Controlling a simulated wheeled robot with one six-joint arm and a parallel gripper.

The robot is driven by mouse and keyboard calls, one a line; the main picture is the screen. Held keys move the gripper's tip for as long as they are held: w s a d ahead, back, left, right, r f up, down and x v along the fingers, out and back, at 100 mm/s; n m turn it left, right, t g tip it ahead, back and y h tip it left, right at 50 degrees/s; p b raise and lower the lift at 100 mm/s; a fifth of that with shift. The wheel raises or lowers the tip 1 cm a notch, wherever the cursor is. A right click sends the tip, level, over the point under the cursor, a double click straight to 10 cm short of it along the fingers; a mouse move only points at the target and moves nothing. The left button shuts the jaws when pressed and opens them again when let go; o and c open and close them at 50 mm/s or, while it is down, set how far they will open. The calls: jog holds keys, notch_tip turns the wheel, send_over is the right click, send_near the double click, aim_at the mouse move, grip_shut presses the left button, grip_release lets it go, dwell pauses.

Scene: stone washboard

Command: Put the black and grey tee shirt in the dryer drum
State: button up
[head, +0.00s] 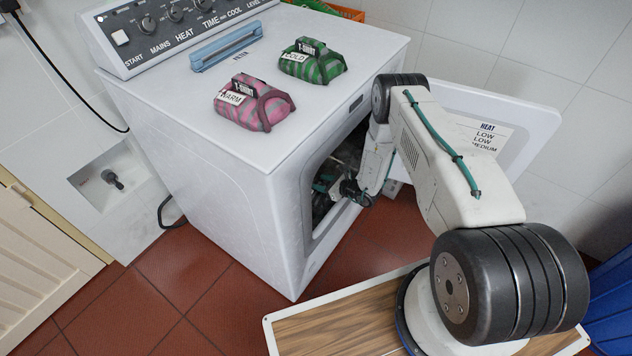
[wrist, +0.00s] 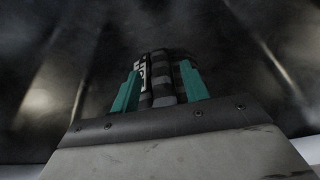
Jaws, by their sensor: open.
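In the head view my gripper (head: 326,190) reaches through the dryer's front opening into the dark drum (head: 322,212). The shirt cannot be made out there. Whether it rests on the drum's bottom is not clear.
A pink striped shirt (head: 255,105) labelled WARM and a green striped shirt (head: 312,65) labelled COLD lie on the dryer top (head: 190,115), near a blue filter (head: 226,47). The open dryer door (head: 515,110) stands right of my arm. Tiled floor (head: 215,280) is clear at front left.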

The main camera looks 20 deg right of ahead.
jog(key=v, duration=0.8)
